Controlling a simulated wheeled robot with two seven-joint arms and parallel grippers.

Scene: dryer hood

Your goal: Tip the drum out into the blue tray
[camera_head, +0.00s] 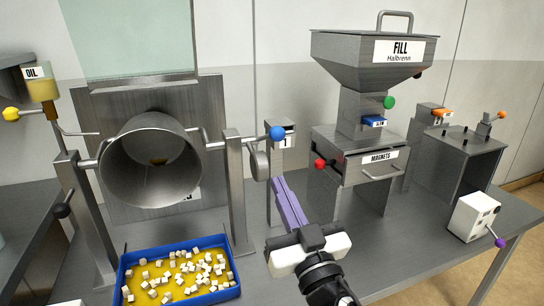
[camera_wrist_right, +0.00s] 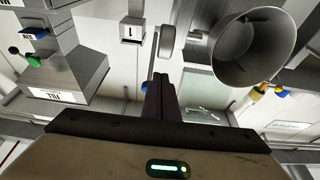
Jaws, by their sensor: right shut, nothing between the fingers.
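The steel drum (camera_head: 125,178) hangs between two posts with its open mouth toward me; a small brownish-yellow patch shows inside. It also shows in the right wrist view (camera_wrist_right: 222,62). A blue knob (camera_head: 277,133) sits at the right end of the drum's axle. My right gripper (camera_head: 282,184) is shut and empty, its purple fingers below and just right of the knob, apart from it. In the right wrist view, its fingers (camera_wrist_right: 160,80) are together. My left gripper is out of view.
A hopper marked FILL (camera_head: 365,70) stands right of the drum, above a MAGNETS drawer (camera_head: 372,170). An OIL bottle (camera_head: 41,88) is at left. A white box with a purple knob (camera_head: 472,217) stands at the right edge. Bare bench lies right of the tray.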

